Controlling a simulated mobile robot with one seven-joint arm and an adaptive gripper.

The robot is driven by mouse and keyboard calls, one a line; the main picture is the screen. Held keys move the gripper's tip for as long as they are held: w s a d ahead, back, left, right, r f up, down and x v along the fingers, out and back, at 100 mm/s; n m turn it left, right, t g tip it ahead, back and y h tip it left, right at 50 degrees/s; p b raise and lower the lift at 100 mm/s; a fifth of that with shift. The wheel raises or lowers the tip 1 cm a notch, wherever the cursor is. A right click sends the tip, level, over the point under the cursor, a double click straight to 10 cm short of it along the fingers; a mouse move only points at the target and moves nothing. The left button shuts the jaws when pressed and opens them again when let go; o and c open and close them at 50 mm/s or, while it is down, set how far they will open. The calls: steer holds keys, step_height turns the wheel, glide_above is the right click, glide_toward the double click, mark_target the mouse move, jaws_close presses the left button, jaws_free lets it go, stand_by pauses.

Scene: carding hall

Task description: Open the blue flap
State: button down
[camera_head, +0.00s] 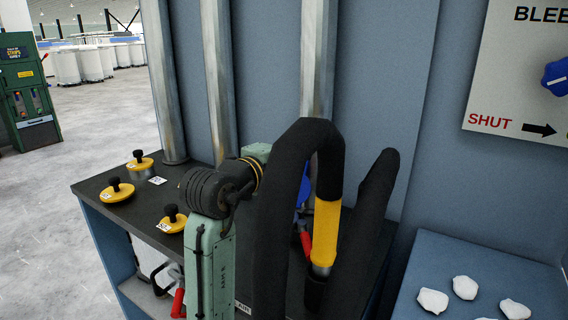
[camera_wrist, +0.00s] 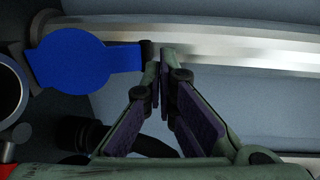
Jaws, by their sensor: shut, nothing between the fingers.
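The blue flap (camera_wrist: 75,60) shows in the wrist view as a flat round disc with a straight tab reaching right to a small dark end piece. It lies over the flanged end of a silver pipe (camera_wrist: 220,45). My gripper (camera_wrist: 160,58) is shut and empty, its fingertips just right of the tab's dark end. I cannot tell whether they touch it. In the head view only a sliver of blue (camera_head: 302,190) shows behind my arm and black hose, and I cannot make out the fingertips there.
Vertical silver pipes (camera_head: 220,80) stand against the blue-grey panel. Yellow discs with black knobs (camera_head: 117,190) sit on the dark bench (camera_head: 95,187). A blue tray (camera_head: 480,262) with white tufts is at right, below a sign with a blue knob (camera_head: 556,76). Open floor lies left.

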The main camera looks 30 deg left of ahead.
steer(key=shift+w+r+g+p, duration=0.1)
steer(key=shift+w+g+p, duration=0.3)
steer(key=shift+w+g, duration=0.35)
